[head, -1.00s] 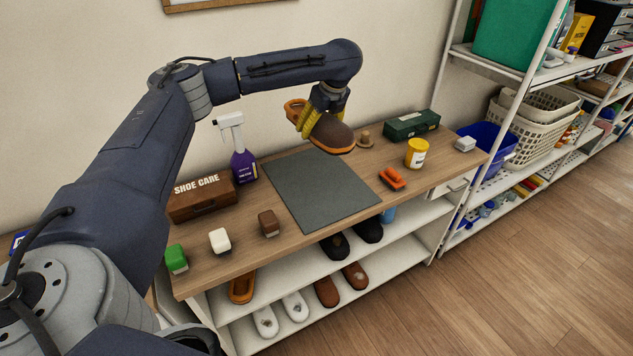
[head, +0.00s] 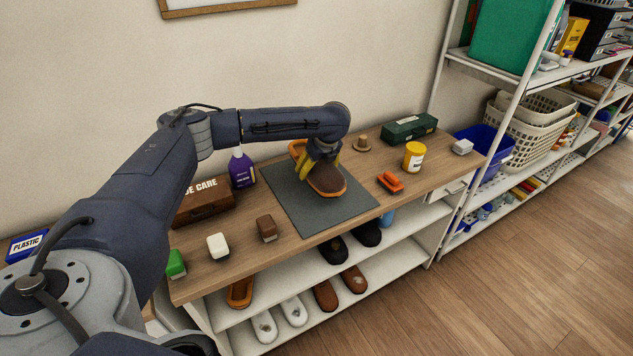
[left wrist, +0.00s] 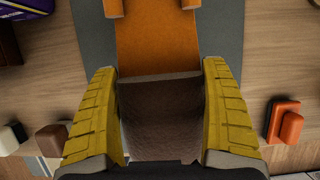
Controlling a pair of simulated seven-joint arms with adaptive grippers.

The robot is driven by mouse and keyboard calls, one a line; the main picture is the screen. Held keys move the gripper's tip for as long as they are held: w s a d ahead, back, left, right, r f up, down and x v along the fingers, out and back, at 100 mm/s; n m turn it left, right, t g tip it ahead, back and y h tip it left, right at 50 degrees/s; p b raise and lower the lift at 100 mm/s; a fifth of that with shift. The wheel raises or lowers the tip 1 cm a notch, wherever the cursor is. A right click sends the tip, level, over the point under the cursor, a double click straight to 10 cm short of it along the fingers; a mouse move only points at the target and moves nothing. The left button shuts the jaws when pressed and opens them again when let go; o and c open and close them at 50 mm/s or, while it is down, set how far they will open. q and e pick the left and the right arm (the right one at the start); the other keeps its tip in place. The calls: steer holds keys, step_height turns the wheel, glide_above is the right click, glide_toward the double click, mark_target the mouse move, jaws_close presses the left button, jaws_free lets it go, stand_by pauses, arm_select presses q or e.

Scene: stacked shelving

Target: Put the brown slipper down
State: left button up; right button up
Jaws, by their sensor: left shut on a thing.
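The brown slipper (head: 326,180) has a brown upper and an orange sole and lining. It is at the grey mat (head: 290,207) on the wooden bench top, with its toe toward the front right. My left gripper (head: 322,160) is shut on the slipper, its yellow fingers on either side of the upper. In the left wrist view the slipper (left wrist: 160,110) fills the space between the two fingers (left wrist: 162,125). Whether the sole touches the mat all along, I cannot tell. My right gripper is not in view.
An orange brush (head: 390,182) and a yellow jar (head: 413,156) stand right of the mat. A purple bottle (head: 242,168) and a brown shoe-care box (head: 205,203) are at left. Several slippers lie on the shelves below. The mat's front part is clear.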

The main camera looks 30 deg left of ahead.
arm_select(q)
steer(key=shift+f, duration=2.95)
steer(key=o, duration=1.2)
